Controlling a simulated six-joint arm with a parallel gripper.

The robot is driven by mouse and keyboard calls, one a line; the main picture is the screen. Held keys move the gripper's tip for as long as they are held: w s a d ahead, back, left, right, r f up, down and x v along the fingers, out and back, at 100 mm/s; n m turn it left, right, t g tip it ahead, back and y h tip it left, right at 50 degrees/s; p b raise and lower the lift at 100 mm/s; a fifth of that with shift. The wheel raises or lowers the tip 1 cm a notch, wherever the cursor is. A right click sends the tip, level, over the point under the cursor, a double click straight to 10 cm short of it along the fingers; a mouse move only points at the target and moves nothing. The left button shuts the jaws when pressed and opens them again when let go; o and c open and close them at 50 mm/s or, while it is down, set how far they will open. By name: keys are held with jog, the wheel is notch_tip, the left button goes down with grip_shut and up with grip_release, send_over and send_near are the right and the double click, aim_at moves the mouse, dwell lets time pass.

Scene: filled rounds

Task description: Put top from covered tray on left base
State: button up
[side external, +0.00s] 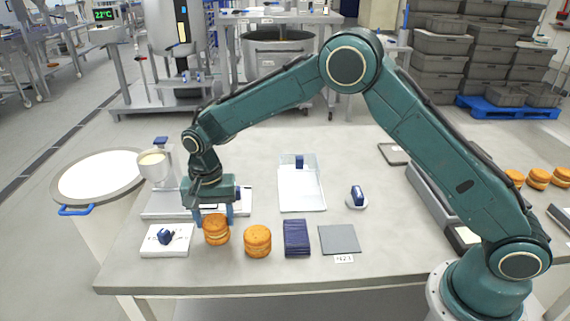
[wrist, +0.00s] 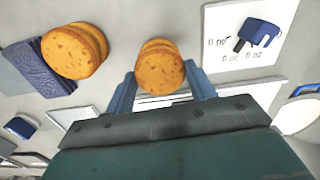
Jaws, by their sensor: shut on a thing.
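My gripper (side external: 214,217) points down over the left of two orange-brown rounds and is shut on its top (side external: 215,222). In the wrist view the top (wrist: 160,72) sits between the blue fingers. Under it is the left base (side external: 216,239), with a pale layer between; top and base look stacked, but I cannot tell whether they touch. A second stacked round (side external: 257,241) stands just to the right, apart from the gripper. A pale tray (side external: 300,190) with a blue handle lies behind; I cannot make out any tops in it.
A white block (side external: 180,247) with a blue piece on it lies left of the rounds. A navy folded pad (side external: 297,238) and a grey square plate (side external: 339,240) lie to the right. A stand with a cup (side external: 153,168) is behind left. More rounds (side external: 538,178) stand far right.

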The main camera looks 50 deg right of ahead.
jog(key=shift+f, duration=0.15)
jog(key=o, duration=1.2)
jog(key=shift+r, duration=3.45)
jog(key=shift+r, duration=0.15)
